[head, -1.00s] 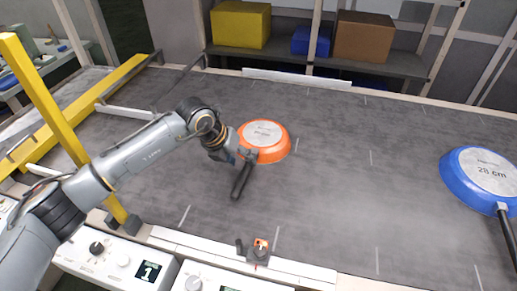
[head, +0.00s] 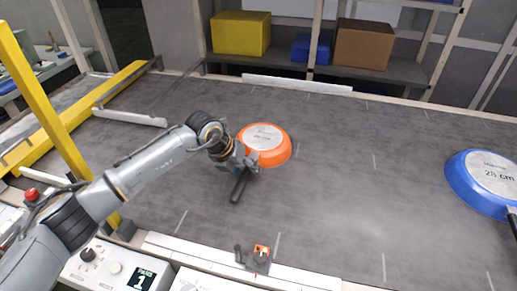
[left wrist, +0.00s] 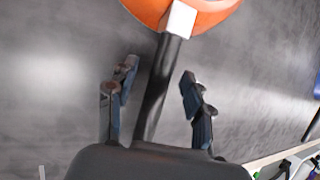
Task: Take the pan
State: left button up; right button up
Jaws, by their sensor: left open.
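An orange pan (head: 277,151) lies upside down on the grey conveyor, a pale label on its base and its black handle (head: 240,186) pointing toward the front. My left gripper (head: 245,166) is at the handle, near the pan's rim. In the left wrist view, my left gripper (left wrist: 158,80) is open, with one finger on each side of the black handle (left wrist: 160,90) and gaps on both sides. The orange pan's rim (left wrist: 215,10) and a pale handle joint show at the top there. My right gripper is out of view.
A blue pan (head: 462,182) marked 28 cm lies upside down at the right. A small orange-topped device (head: 260,258) sits on the front rail. A yellow frame (head: 50,105) stands at the left. The belt between the pans is clear.

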pick_arm(q)
jog(key=shift+f, duration=0.15)
jog(key=shift+c, duration=0.4)
grip_shut()
